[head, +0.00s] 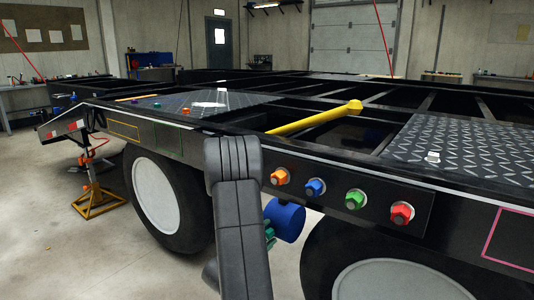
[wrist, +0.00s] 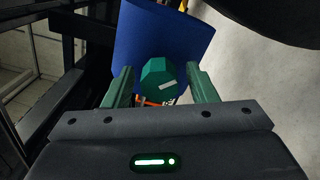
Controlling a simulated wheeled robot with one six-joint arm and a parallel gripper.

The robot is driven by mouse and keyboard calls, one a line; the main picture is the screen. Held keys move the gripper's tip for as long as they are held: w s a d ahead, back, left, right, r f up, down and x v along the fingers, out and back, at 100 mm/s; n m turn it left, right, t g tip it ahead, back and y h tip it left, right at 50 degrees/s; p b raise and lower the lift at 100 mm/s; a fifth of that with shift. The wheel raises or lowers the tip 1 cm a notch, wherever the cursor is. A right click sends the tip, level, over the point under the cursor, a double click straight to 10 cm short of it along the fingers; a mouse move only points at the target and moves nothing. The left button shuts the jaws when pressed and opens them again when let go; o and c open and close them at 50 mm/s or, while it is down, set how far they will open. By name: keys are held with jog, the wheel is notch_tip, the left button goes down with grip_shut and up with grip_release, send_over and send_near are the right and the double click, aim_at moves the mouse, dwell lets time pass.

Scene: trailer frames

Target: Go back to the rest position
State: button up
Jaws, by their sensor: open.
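My gripper (head: 270,237) hangs low beside the trailer frame (head: 330,170), partly hidden behind my dark arm in the head view. In the wrist view, its two green fingers (wrist: 160,74) stand apart. A dark green six-sided piece (wrist: 157,76) shows between them, with space on both sides. A blue cylinder (head: 285,220) lies just beyond the fingers and also shows in the wrist view (wrist: 150,38). I cannot tell whether the green piece is joined to the cylinder.
Orange (head: 280,177), blue (head: 315,187), green (head: 355,199) and red (head: 401,213) bolts line the side rail above. A yellow bar (head: 318,118) lies on the frame. Wheels (head: 158,197) flank my arm. A yellow jack stand (head: 98,200) stands left on the open floor.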

jog(key=shift+s+a, duration=0.1)
jog(key=p+v, duration=0.3)
jog(key=v, duration=1.1)
jog(key=b+x, duration=0.3)
jog(key=x, duration=1.1)
jog(key=shift+w+d+f, duration=0.1)
jog(key=shift+w+d, duration=0.1)
jog(key=shift+d, duration=0.1)
jog(key=shift+s+a+n, duration=0.15)
jog(key=shift+a+n, duration=0.1)
jog(key=shift+n, duration=0.55)
jog(key=n, duration=0.3)
jog(key=n+p, duration=0.2)
jog(key=shift+r+n, duration=0.25)
jog(key=shift+n, duration=0.15)
jog(key=n+p, duration=0.5)
jog(key=p, duration=0.1)
jog(key=shift+d, duration=0.1)
jog(key=shift+f+n+p, duration=0.1)
jog(key=shift+n+p, duration=0.9)
jog(key=shift+n, duration=0.2)
jog(key=shift+f+n, duration=0.1)
jog(key=shift+n, duration=0.3)
